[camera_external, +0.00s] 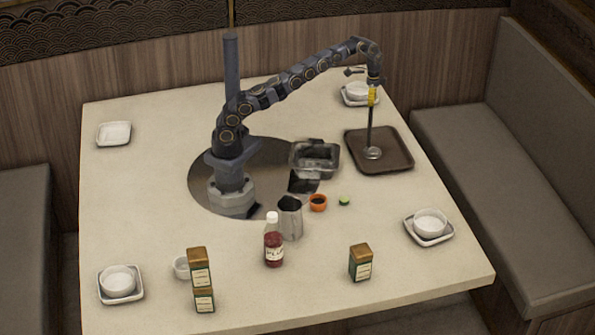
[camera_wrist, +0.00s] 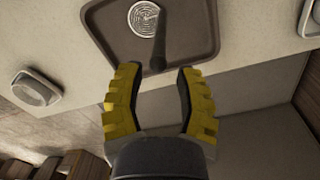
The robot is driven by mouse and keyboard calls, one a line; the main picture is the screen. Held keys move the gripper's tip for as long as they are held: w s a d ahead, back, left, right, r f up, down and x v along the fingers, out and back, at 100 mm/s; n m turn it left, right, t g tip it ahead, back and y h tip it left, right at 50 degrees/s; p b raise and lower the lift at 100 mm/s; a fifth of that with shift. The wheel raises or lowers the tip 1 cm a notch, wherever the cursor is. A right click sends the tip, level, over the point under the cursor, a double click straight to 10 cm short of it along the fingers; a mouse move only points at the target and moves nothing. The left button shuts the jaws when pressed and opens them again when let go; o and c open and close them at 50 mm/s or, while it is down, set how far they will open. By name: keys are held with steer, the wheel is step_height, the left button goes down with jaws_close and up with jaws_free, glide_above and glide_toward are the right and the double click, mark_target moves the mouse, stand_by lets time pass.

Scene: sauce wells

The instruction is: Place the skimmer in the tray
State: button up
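The skimmer has a dark, thin handle (camera_external: 369,128) and a round, pale perforated head (camera_external: 373,153). In the external view it stands upright, with its head low over or on the brown tray (camera_external: 398,164). In the wrist view the head (camera_wrist: 143,17) lies within the outline of the tray (camera_wrist: 205,45). My gripper (camera_external: 372,103) is above the tray with its yellow fingers pointing down. In the wrist view the gripper (camera_wrist: 158,72) is open. The handle's top end (camera_wrist: 157,62) is between the fingertips, with a gap on both sides.
A metal container (camera_external: 314,158) stands left of the tray. A white bowl on a saucer (camera_external: 357,93) is behind the tray, another (camera_external: 430,223) is at front right.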

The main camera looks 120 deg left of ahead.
steer(key=r, duration=0.5)
steer(key=shift+s+a, duration=0.15)
steer(key=shift+a, duration=0.05)
steer(key=shift+r, duration=1)
steer(key=shift+d, duration=0.1)
